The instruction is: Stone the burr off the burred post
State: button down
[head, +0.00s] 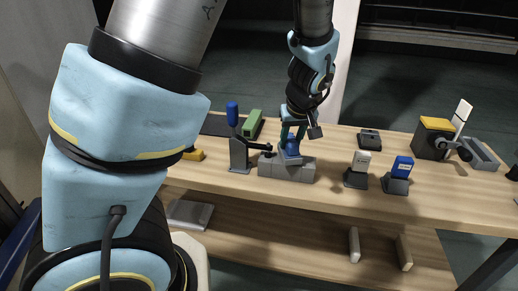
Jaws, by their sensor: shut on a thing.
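My gripper (291,140) is at the middle of the wooden bench, pointing down and shut on a small block with a blue upper part (292,147) and a pale grey base, which looks like a rubbing stone. The block is over a light grey block-like piece (280,170); I cannot tell whether the two touch. That grey piece may be the post or its support. A dark clamp (240,155) with a blue handle (232,114) stands at its left, its arm reaching towards it. No burr can be made out at this size.
On the wooden bench (455,190), a white-topped piece (362,160) and a blue-topped piece (402,167) sit in dark holders at right. A yellow-and-black machine (434,138) stands far right. A green block (252,124) is behind the clamp. The lower shelf (290,245) holds several flat pieces.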

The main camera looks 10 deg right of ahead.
jog(key=shift+f+b, duration=0.35)
jog(key=shift+f, duration=0.15)
dwell(0.6)
jog(key=shift+d, duration=0.1)
jog(key=shift+s+d+p, duration=0.2)
jog(key=shift+s+d, duration=0.25)
jog(key=shift+d, duration=0.4)
jog(key=shift+s+d+p, duration=0.2)
jog(key=shift+s+d, duration=0.2)
jog(key=shift+d, duration=0.45)
jog(key=shift+d, duration=0.1)
jog(key=d, duration=0.1)
jog(key=s+d, duration=0.1)
jog(key=d+p, duration=0.1)
jog(key=shift+s+d, duration=0.15)
jog(key=shift+s, duration=0.15)
jog(key=shift+w+a, duration=0.3)
jog(key=shift+a, duration=0.3)
jog(key=shift+w+a, duration=0.25)
jog(key=shift+a, duration=0.35)
jog(key=shift+w+a, duration=0.3)
jog(key=shift+a, duration=0.3)
jog(key=shift+a, duration=0.15)
